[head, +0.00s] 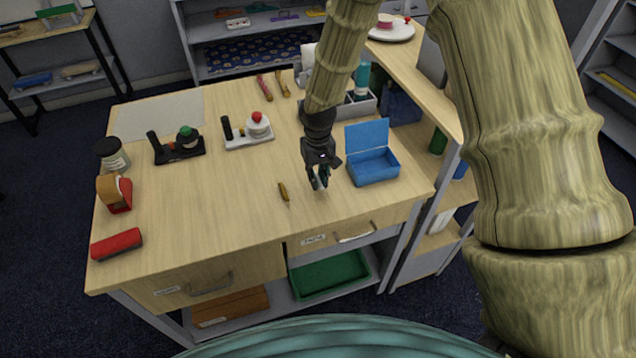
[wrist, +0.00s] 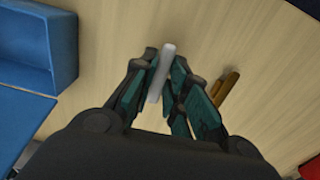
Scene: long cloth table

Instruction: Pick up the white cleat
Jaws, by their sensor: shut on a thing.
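The white cleat (wrist: 161,73) is a slim, pale bar between the fingertips of my gripper (wrist: 162,85) in the wrist view. My gripper is shut on it, with a teal-padded finger on each side. In the head view my gripper (head: 318,180) hangs over the front right part of the wooden table (head: 220,215), left of the blue box. I cannot tell how far the cleat is from the tabletop. In the head view the cleat is mostly hidden by the fingers.
An open blue box (head: 375,172) stands just right of my gripper and also shows in the wrist view (wrist: 50,45). A brown, pen-like item (head: 284,192) lies to the left. Black and white stands with knobs sit farther back. The table's front middle is clear.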

